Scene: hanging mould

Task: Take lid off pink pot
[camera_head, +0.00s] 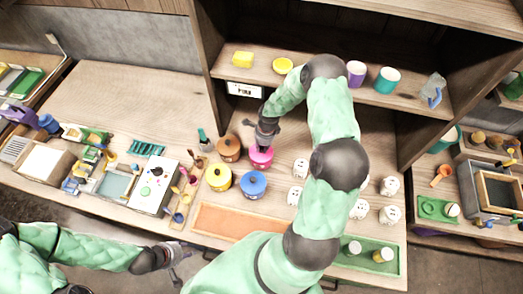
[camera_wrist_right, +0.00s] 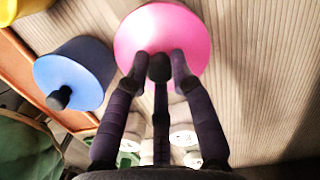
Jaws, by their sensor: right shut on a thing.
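The pink pot (camera_head: 261,160) stands on the wooden counter, partly hidden by my right gripper (camera_head: 264,140). In the right wrist view the round pink lid (camera_wrist_right: 185,27) fills the top centre. The fingers of my right gripper (camera_wrist_right: 159,68) are shut around the lid's dark knob. The pot's body is hidden under the lid in that view, and I cannot tell whether there is a gap between them. My left gripper (camera_head: 180,262) is at the lower left, in front of the counter, empty with its fingers spread.
Close to the pink pot stand a brown pot (camera_head: 228,147), a yellow pot (camera_head: 218,177) and a blue pot (camera_head: 253,184). A shelf (camera_head: 320,83) with cups overhangs behind.

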